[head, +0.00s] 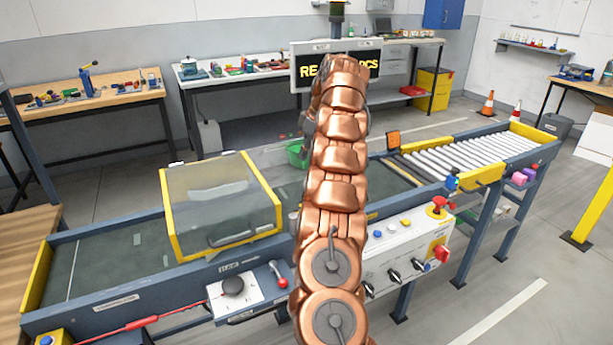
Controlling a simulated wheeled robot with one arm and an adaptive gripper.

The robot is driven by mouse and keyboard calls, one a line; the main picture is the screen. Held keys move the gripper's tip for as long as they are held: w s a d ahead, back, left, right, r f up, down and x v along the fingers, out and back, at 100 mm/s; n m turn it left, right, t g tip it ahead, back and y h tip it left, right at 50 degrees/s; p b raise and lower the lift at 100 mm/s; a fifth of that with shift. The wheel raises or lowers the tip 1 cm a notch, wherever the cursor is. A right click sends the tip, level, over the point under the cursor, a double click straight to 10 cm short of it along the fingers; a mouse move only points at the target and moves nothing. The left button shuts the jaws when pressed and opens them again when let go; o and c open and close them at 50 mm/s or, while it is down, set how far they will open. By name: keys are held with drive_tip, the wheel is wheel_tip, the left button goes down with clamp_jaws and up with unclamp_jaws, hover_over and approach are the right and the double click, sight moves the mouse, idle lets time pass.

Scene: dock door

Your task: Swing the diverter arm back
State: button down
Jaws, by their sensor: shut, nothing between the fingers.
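The conveyor (110,262) runs across the view from lower left to upper right. A yellow piece (484,174) with a blue part (452,183) beside it sits at the near rail by the rollers; I cannot tell whether it is the diverter arm. No other part is clearly the diverter arm. My copper-coloured arm rises through the middle of the view and hides part of the belt and the near rail. My gripper does not show; the arm links cover the place beyond them.
A yellow-framed clear cover (220,205) stands over the belt. A control box (405,250) with a red stop button (437,206) hangs on the near side. A lever with a red grip (278,275) is left of my arm. White rollers (470,153) lie right. A green container (296,152) is behind.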

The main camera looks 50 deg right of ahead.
drive_tip(key=shift+f, duration=0.1)
drive_tip(key=shift+p+x, duration=0.4)
drive_tip(key=shift+x, duration=4.25)
drive_tip(key=shift+s+d+f, duration=0.1)
drive_tip(key=shift+f, duration=0.1)
drive_tip(key=shift+s+d+p, duration=0.2)
drive_tip(key=shift+s+d, duration=0.2)
drive_tip(key=shift+s, duration=0.4)
drive_tip(key=shift+s+d+p, duration=0.2)
drive_tip(key=shift+s+d, duration=0.15)
drive_tip(key=shift+s, duration=0.4)
